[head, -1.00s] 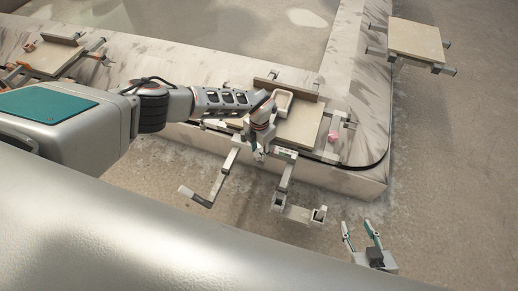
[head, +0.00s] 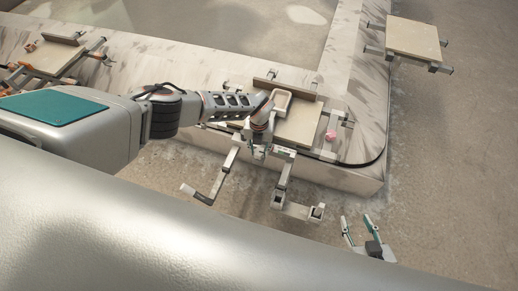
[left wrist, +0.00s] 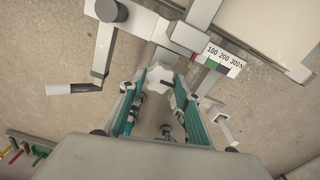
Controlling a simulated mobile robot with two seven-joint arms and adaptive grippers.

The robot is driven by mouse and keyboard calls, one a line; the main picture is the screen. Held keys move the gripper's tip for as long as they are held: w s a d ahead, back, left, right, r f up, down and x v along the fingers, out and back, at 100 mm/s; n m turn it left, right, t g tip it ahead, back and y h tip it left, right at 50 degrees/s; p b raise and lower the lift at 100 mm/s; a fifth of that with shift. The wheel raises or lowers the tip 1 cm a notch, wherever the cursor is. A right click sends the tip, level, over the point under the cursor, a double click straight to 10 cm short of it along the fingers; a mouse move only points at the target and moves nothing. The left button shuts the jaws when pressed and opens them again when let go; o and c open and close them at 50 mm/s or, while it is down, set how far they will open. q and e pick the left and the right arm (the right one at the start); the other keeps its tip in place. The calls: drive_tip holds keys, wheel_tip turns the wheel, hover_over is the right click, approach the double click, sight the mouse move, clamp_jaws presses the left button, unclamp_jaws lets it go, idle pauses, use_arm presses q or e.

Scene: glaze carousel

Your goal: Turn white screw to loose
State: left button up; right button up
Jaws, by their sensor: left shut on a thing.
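The white screw (left wrist: 160,74) is a lobed white knob in the left wrist view, between the fingertips of my left gripper (left wrist: 162,82). The fingers are shut on it, one on each side, and partly cover it. In the head view my left gripper (head: 257,150) points down at the front of the carousel fixture, and the screw is too small and covered to make out. A scale marked 100 200 300N (left wrist: 222,58), with green and red patches, sits just right of the screw. My right gripper (head: 362,232) is open and empty, low at the right.
A crank with a handle (left wrist: 75,88) hangs left of the screw. A bracket (head: 297,211) juts out in front of the fixture. A board (head: 300,125) with a pale tray (head: 281,103) lies behind. A pink piece (head: 331,136) is at the right. The floor (head: 440,170) at right is bare.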

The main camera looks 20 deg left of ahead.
sight(259, 152)
idle(0.4)
use_arm(q)
drive_tip(key=o, duration=1.1)
drive_tip(key=shift+w+r, duration=0.1)
drive_tip(key=shift+r, duration=0.4)
wheel_tip(259, 152, up, 11)
